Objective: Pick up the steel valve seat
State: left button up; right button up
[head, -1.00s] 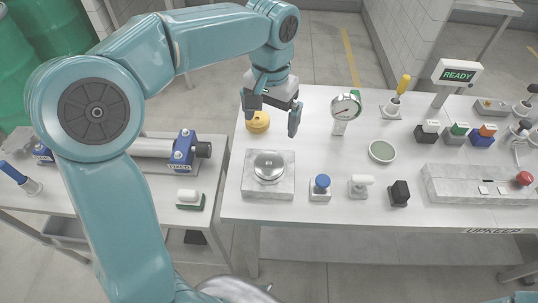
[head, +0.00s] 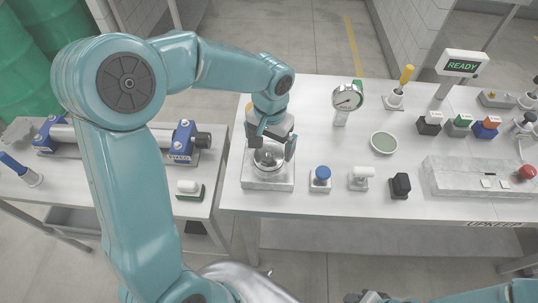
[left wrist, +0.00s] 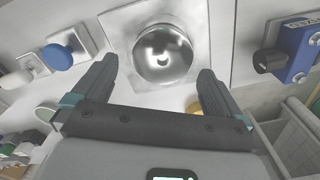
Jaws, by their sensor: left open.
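The steel valve seat (head: 268,161) is a shiny round piece on a square grey block (head: 268,182) near the left end of the main table. It also shows in the left wrist view (left wrist: 163,54), just beyond and between my fingertips. My left gripper (head: 271,148) is open and points down close above the valve seat, its fingers on either side. In the left wrist view the left gripper (left wrist: 157,68) is empty between its fingers. My right arm shows only at the bottom edge; a dark part there may be its gripper (head: 369,297), mostly cut off.
A blue-topped piece (head: 320,177), a white one (head: 360,177) and a black one (head: 399,185) stand right of the block. Behind are a gauge (head: 347,99) and a shallow dish (head: 384,143). A side table (head: 110,193) stands left, across a gap.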

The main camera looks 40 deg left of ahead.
aim_at(269, 154)
pick_arm(q)
jog(key=f, duration=0.3)
jog(key=shift+s+a+f, duration=0.15)
jog(key=shift+a+f, duration=0.05)
jog(key=shift+f, duration=0.15)
jog(key=c, duration=1)
jog(key=shift+r, duration=0.5)
notch_tip(269, 154, up, 19)
jog(key=shift+r+p, duration=0.1)
jog(key=shift+p, duration=0.2)
jog(key=o, duration=0.6)
jog(key=c, duration=1.1)
